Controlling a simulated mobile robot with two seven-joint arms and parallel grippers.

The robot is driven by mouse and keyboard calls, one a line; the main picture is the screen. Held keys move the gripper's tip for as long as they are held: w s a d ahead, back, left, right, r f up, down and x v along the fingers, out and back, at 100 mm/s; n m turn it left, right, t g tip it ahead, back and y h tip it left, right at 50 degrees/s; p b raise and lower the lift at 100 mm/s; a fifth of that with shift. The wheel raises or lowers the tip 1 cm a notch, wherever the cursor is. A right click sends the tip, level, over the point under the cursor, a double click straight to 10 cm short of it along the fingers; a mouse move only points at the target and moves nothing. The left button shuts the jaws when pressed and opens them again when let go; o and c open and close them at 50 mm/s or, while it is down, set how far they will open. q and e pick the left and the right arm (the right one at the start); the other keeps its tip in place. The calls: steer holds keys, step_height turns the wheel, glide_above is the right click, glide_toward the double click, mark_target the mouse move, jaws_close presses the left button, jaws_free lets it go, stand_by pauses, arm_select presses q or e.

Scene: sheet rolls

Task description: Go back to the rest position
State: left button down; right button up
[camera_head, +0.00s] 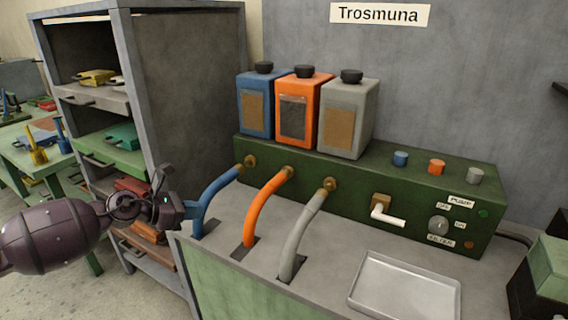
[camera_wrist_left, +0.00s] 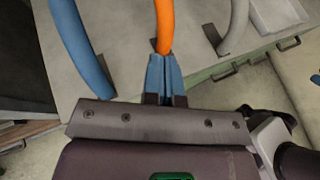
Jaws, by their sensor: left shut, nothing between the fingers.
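My left gripper (camera_head: 190,209) comes in from the left in the head view, beside the blue hose (camera_head: 212,200) at the left end of the bench. Its fingers are shut and empty. In the wrist view the closed fingers (camera_wrist_left: 163,75) appear in front of the lower end of the orange hose (camera_wrist_left: 164,25); whether they touch any hose cannot be told. The blue hose shows to their left in that view (camera_wrist_left: 78,50). My right gripper is not in view.
A grey bench (camera_head: 225,263) carries a green pump box (camera_head: 350,192) with canisters, the orange hose (camera_head: 262,207), a grey hose (camera_head: 302,237) and a metal tray (camera_head: 405,289). A shelf rack (camera_head: 130,90) stands behind my left arm. Open floor shows at the lower left.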

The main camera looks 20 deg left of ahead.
arm_select(q)
steer(key=s+d+f+m+y, duration=0.3)
steer(key=s+d+f+m, duration=0.6)
steer(key=m, duration=0.6)
steer(key=s+d+f+m+y, duration=0.4)
steer(key=s+d+f+m, duration=0.5)
steer(key=s+f+m, duration=0.5)
steer(key=shift+s+m, duration=0.35)
steer(key=shift+m, duration=0.35)
